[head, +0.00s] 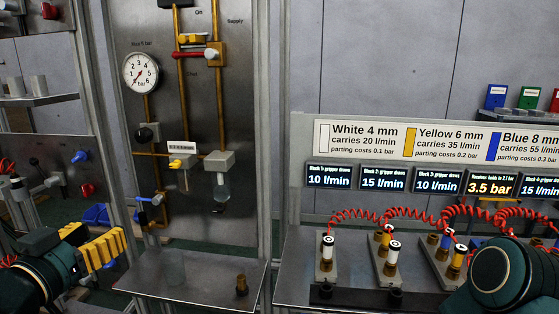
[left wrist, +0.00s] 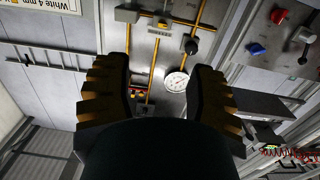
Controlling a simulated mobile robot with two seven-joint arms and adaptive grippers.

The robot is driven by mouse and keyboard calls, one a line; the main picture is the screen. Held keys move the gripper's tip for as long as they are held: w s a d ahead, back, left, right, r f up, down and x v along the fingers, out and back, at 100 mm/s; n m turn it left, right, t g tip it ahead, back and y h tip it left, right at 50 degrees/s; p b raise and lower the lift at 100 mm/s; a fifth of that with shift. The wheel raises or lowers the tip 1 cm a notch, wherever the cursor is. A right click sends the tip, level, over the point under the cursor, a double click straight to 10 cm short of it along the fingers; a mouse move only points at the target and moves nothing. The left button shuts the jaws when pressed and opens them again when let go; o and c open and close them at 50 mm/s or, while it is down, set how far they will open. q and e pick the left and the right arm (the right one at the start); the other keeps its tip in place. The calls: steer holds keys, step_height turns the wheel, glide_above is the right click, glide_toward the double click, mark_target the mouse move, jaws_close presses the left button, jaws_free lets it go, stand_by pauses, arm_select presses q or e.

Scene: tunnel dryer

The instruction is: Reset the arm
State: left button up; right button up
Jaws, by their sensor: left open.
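My left gripper (head: 98,248) is at the lower left of the head view, its yellow ribbed fingers pointing right, short of the steel panel. It holds nothing. In the left wrist view the two fingers (left wrist: 160,88) stand wide apart, with the panel, its yellow pipes and the gauge some way beyond them. A dark green rounded arm part of mine (head: 503,275) shows at the lower right of the head view. My right gripper is not seen.
The panel carries a round gauge (head: 141,73), a red-handled valve (head: 190,56) and a yellow-handled valve (head: 178,163). A steel shelf (head: 185,275) below holds a small brown fitting (head: 241,285). On the right, hoses with red coils (head: 410,212) stand below several displays (head: 383,179).

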arm_select(q)
steer(key=w+d+f+g, duration=0.3)
steer(key=d+f, duration=0.1)
steer(key=f, duration=0.5)
steer(key=w+d+f+n+g+h, duration=0.1)
steer(key=w+d+f+g, duration=0.15)
steer(key=f, duration=0.55)
steer(key=w+d+f+g, duration=0.2)
steer(key=w+d+f, duration=0.15)
steer(key=f, duration=0.55)
steer(key=s+d+f+g, duration=0.4)
steer(key=s+d+f, duration=0.2)
steer(key=f, duration=0.6)
steer(key=s+d+f+n+g+h, duration=0.1)
steer(key=s+d+f+g, duration=0.3)
steer(key=f, duration=0.7)
steer(key=s+d, duration=0.2)
steer(key=s, duration=0.2)
steer(key=shift+f, duration=0.35)
steer(key=shift+d, duration=0.1)
steer(key=shift+c, duration=0.4)
